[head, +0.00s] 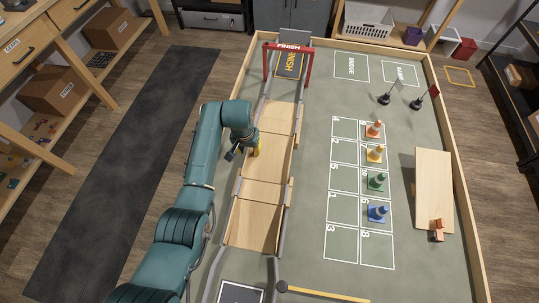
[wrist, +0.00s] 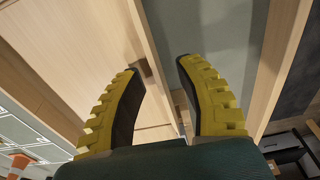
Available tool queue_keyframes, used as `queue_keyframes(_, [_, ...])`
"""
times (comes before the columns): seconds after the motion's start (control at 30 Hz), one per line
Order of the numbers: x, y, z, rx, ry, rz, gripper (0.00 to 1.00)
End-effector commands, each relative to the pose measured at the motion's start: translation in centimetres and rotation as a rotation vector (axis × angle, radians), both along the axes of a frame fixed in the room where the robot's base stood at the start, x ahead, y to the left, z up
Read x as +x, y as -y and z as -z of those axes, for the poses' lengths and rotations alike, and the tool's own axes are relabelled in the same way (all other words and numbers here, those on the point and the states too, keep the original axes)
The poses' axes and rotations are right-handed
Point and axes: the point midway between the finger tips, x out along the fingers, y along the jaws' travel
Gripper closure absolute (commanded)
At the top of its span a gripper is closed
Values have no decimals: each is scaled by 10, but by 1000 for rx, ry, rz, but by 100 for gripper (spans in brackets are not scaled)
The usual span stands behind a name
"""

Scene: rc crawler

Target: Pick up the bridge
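The likely bridge is the pale wooden panel structure (head: 258,192) in the left lane of the arena; I cannot tell for certain which wooden piece is the bridge. My gripper (head: 250,148) is at its left edge, around the middle of its length. In the wrist view my gripper (wrist: 158,70) is open, its yellow-treaded fingers spread apart. A narrow pale wooden edge (wrist: 160,60) runs between the fingers with wood to its left and a grey surface to its right. No clear contact shows. Another flat wooden board (head: 433,185) lies at the right.
A red finish gate (head: 288,47) stands at the lane's far end. Orange, yellow, green and blue cones (head: 376,212) stand on the numbered grid. An orange block (head: 437,230) is at the right board's near end. A marked bridge rectangle (head: 351,67) is empty.

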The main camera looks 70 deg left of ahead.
Motion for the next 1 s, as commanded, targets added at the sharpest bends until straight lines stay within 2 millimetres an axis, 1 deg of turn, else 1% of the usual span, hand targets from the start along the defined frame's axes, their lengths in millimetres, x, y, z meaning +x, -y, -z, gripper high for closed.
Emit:
queue_keyframes(0.17, [0,0,0,0,0,0,64])
queue_keyframes(0.2, [0,0,0,0,0,0,66])
queue_keyframes(0.37, [0,0,0,0,0,1,97])
queue_keyframes(0.4, [0,0,0,0,0,1,100])
queue_keyframes(0.9, [0,0,1,0,0,0,100])
queue_keyframes(1.0, [0,0,-5,2,1,1,100])
